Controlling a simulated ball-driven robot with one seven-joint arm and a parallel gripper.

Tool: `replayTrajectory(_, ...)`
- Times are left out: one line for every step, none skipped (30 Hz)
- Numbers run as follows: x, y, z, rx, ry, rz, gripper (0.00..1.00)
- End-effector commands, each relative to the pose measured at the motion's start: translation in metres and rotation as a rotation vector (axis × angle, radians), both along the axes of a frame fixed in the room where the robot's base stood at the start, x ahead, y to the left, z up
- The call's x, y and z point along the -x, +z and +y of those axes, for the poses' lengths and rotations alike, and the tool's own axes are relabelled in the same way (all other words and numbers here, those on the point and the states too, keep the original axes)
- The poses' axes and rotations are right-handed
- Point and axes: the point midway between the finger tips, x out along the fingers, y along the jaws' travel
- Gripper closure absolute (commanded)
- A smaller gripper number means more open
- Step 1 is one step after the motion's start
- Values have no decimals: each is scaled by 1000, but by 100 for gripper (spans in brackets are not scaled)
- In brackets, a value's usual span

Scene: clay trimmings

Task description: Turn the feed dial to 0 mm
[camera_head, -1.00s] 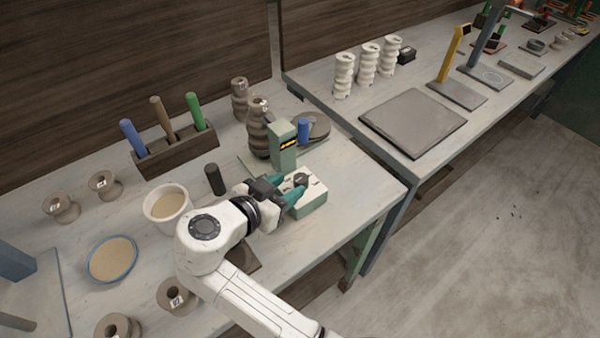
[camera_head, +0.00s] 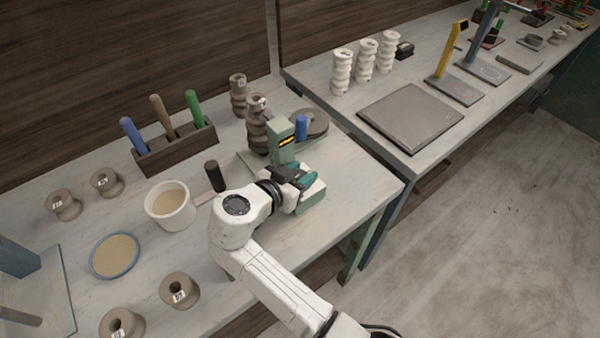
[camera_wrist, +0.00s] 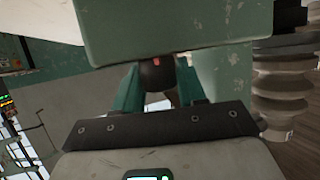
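The feed dial (camera_wrist: 158,74) is a dark round knob with a small red mark. In the wrist view it sits between the teal fingertips of my gripper (camera_wrist: 160,88), partly covered by a green block edge above it. I cannot tell whether the fingers press on it. In the head view my gripper (camera_head: 302,180) is over the small green box (camera_head: 310,203) and hides its top, so the dial and its scale are not readable there.
A green post (camera_head: 281,140) with an orange-lettered label stands just behind my gripper, with a blue cylinder (camera_head: 302,127) beside it. Stacked grey clay spools (camera_head: 257,128) stand to the left. A white bucket (camera_head: 170,208) is further left. The bench's right front is clear.

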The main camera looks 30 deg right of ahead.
Motion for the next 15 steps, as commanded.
replayTrajectory(0,0,0,0,0,0,79)
replayTrajectory(0,0,0,0,0,0,82)
replayTrajectory(0,0,0,0,0,0,85)
replayTrajectory(0,0,0,0,0,0,88)
replayTrajectory(0,0,0,0,0,0,90)
replayTrajectory(0,0,0,0,1,1,90)
replayTrajectory(0,0,0,0,4,0,90)
replayTrajectory(0,-1,0,0,12,0,90)
replayTrajectory(0,-1,-1,0,27,0,90)
replayTrajectory(1,-2,-1,0,42,-1,90)
replayTrajectory(1,-2,-1,0,59,-1,90)
replayTrajectory(1,-3,-2,0,90,-2,90)
replayTrajectory(1,-3,-1,0,115,-2,90)
replayTrajectory(1,-3,-1,-1,141,-3,90)
replayTrajectory(1,-3,-1,0,173,-1,90)
